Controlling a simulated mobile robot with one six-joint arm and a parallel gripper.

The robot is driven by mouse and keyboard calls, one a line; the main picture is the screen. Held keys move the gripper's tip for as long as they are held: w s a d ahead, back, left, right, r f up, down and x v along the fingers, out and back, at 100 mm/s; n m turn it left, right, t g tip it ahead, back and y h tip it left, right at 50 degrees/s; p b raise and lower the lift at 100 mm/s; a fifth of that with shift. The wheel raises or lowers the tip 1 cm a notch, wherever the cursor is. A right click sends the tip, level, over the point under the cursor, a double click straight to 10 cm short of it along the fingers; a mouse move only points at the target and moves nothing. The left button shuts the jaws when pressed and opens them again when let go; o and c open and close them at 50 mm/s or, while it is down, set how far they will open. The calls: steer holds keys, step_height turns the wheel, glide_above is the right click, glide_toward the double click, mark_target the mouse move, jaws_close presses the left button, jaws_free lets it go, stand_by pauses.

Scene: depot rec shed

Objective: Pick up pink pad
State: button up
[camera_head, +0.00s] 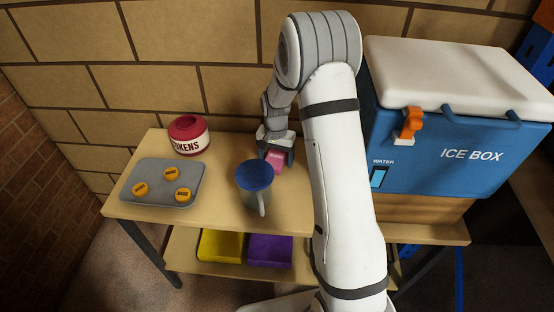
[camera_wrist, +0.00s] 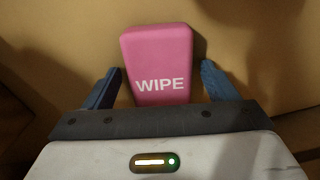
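The pink pad (camera_wrist: 158,55), marked "WIPE", lies on the wooden table in the wrist view. In the head view the pink pad (camera_head: 275,161) shows small below my gripper (camera_head: 275,158), partly covered by it. In the wrist view my gripper (camera_wrist: 160,88) is open, with one blue-grey finger on each side of the pad's near end. A gap shows between each finger and the pad. The fingers' height above the table is hard to tell.
On the table (camera_head: 225,213) stand a blue-topped mug (camera_head: 255,180) close to my gripper, a red-and-white tokens tub (camera_head: 189,136), and a grey tray (camera_head: 155,170) with several orange discs. A blue ice box (camera_head: 440,145) stands right. Yellow (camera_head: 220,245) and purple (camera_head: 270,250) bins sit below.

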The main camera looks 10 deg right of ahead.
steer(key=c, duration=1)
